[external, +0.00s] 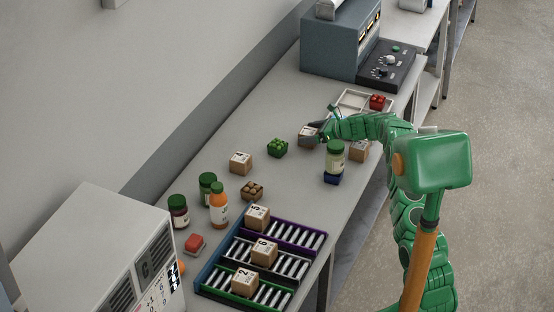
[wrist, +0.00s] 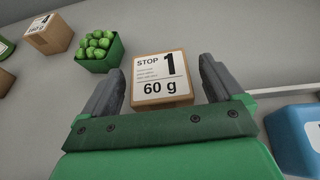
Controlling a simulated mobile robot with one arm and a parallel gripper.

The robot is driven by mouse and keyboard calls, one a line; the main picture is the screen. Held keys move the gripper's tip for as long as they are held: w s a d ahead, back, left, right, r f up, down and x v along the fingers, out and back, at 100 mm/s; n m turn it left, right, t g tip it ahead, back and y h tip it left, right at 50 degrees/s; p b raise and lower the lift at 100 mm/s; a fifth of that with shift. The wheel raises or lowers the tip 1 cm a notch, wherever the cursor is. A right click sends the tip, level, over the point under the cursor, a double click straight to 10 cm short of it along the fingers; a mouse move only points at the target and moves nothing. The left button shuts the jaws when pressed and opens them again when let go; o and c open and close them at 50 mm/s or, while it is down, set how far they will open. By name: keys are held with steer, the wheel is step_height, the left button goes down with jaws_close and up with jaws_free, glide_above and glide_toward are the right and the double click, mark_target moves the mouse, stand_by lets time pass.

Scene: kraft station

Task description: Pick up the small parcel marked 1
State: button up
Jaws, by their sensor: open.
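The small parcel marked 1 (wrist: 160,78) is a brown box with a white label reading "STOP 1, 60 g". In the wrist view it stands just ahead of my gripper (wrist: 160,88), roughly centred between the two grey fingers. The fingers are apart, and I cannot tell how far the parcel reaches in between them. In the external view the parcel (external: 306,131) stands on the table, partly hidden by my gripper (external: 312,137).
A green basket of green fruit (wrist: 98,50) stands left of the parcel, with the parcel marked 4 (wrist: 50,34) beyond. A blue object (wrist: 296,135) is close on the right. A jar (external: 335,158) and another parcel (external: 359,150) stand near my arm. Parcels sit on roller lanes (external: 262,262).

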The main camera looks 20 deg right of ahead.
steer(key=shift+x, duration=1.35)
steer(key=c, duration=1)
